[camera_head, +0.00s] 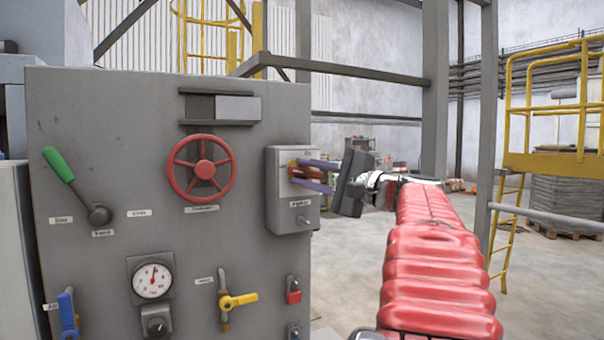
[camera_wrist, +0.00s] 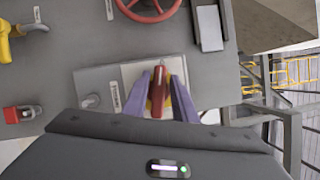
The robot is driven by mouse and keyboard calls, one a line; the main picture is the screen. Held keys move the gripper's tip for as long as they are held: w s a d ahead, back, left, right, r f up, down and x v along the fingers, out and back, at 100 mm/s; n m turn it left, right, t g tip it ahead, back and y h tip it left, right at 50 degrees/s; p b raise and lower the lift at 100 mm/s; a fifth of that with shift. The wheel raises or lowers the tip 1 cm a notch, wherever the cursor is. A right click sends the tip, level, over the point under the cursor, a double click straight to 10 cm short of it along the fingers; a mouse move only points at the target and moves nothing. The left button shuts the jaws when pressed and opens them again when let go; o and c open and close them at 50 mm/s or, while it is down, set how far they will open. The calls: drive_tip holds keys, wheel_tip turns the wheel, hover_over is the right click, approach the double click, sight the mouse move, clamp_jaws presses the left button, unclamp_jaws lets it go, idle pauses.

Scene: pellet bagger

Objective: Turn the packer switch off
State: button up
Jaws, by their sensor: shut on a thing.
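The packer switch is a grey box (camera_head: 292,215) on the right side of the grey panel, with a red handle (camera_head: 296,164) over a yellow plate. My gripper (camera_head: 303,173) reaches in from the right with its purple fingers on either side of the handle. In the wrist view, the gripper (camera_wrist: 160,85) is shut on the red handle (camera_wrist: 157,95), and the handle lies lengthwise between the fingers. The box's pale face plate (camera_wrist: 128,75) shows behind it. The box labels are too small to read, and the fingers hide part of the handle.
A red handwheel (camera_head: 203,168) is left of the switch box. A green-handled lever (camera_head: 58,164), gauge (camera_head: 152,281), yellow valve handle (camera_head: 239,301) and red padlock (camera_head: 293,291) share the panel. Open floor and a yellow platform (camera_head: 560,163) lie to the right.

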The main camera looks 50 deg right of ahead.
drive_tip(key=shift+w+d+f+n+g, duration=0.1)
drive_tip(key=shift+d+f+n+g, duration=0.15)
drive_tip(key=shift+n, duration=0.5)
drive_tip(key=shift+f+n+g, duration=0.1)
drive_tip(key=shift+n+g, duration=0.25)
drive_tip(key=shift+n, duration=0.4)
drive_tip(key=o, duration=0.7)
drive_tip(key=shift+o, duration=0.5)
drive_tip(key=shift+a+r, duration=0.1)
drive_tip(key=s+d, duration=0.1)
drive_tip(key=s, duration=1.2)
drive_tip(key=shift+s, duration=0.4)
